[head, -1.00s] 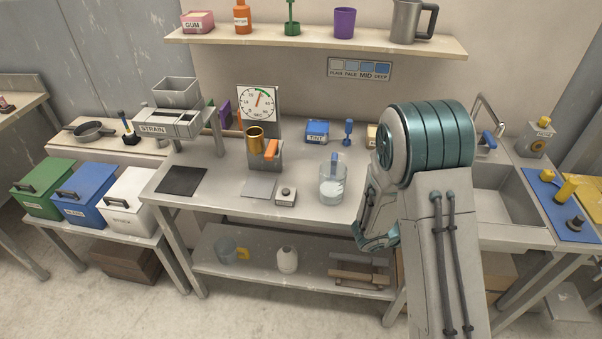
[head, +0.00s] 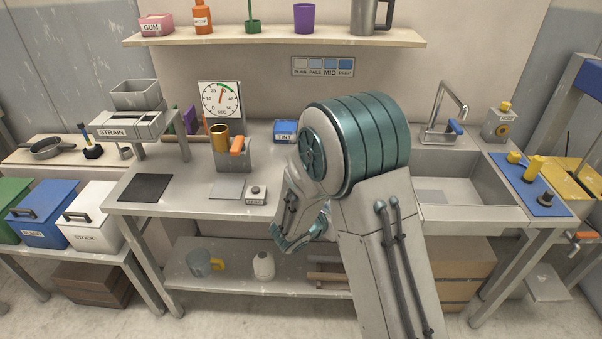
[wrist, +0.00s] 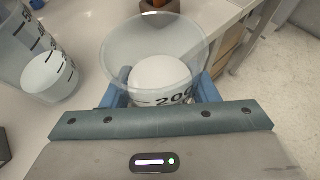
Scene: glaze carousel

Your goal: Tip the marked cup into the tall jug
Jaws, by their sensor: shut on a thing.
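My gripper (wrist: 163,86) is shut on a clear cup (wrist: 188,48) with black marks and the number 200, its blue fingers on either side. The cup holds a pale white fill and looks roughly upright. A clear jug (wrist: 22,42) with black marks and a pale fill stands left of the cup in the wrist view, apart from it and partly cut off by the frame. In the head view my arm hides the held cup and the clear jug, and my fingertips cannot be made out.
On the worktop stand a dial (head: 221,99), a gold cup (head: 219,138) in a stand with an orange handle, a blue TINT box (head: 285,131) and a dark mat (head: 146,188). A sink (head: 470,176) lies to the right. A shelf (head: 275,40) with vessels hangs above.

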